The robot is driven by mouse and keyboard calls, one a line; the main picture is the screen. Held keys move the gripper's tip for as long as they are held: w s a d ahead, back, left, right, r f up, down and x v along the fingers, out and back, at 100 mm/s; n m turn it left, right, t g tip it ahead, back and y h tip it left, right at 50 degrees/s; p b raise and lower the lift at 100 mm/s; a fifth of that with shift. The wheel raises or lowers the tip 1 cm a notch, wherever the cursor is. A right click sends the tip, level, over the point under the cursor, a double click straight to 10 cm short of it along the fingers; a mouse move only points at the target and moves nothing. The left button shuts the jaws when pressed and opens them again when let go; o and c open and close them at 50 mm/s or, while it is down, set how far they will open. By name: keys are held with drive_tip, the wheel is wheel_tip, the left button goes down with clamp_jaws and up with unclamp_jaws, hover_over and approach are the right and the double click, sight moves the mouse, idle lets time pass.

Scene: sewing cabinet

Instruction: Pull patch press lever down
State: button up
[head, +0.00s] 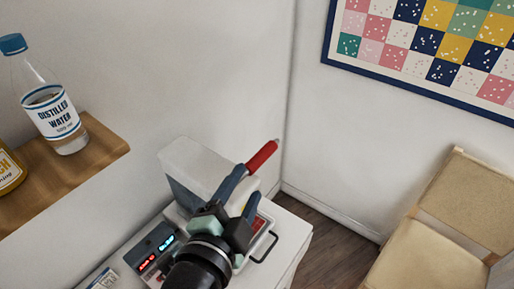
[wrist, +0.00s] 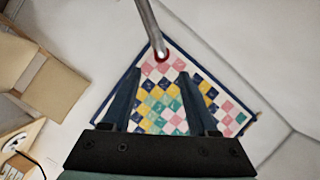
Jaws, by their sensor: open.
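The patch press (head: 195,172) is a pale grey machine on a white cabinet in the head view. Its lever (head: 263,156) has a red grip and slants up to the right. My gripper (head: 247,181) is open above the press, with its blue fingers beside the lower part of the lever. In the wrist view, a metal rod with a red end, apparently the lever (wrist: 150,25), comes down from the top edge. Its red end appears just beyond and between the open fingertips (wrist: 160,72). Nothing is held. I cannot tell whether a finger touches the lever.
A wooden shelf (head: 105,145) at left carries a distilled water bottle (head: 53,115) and a yellow bottle (head: 8,170). A wooden chair (head: 425,260) stands at right. A framed patchwork (head: 430,45) hangs on the wall. The press has lit displays (head: 157,250) and a black side handle (head: 267,250).

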sight(258, 162)
drive_tip(key=p+x, duration=0.3)
drive_tip(key=x, duration=0.7)
clamp_jaws()
idle(1.3)
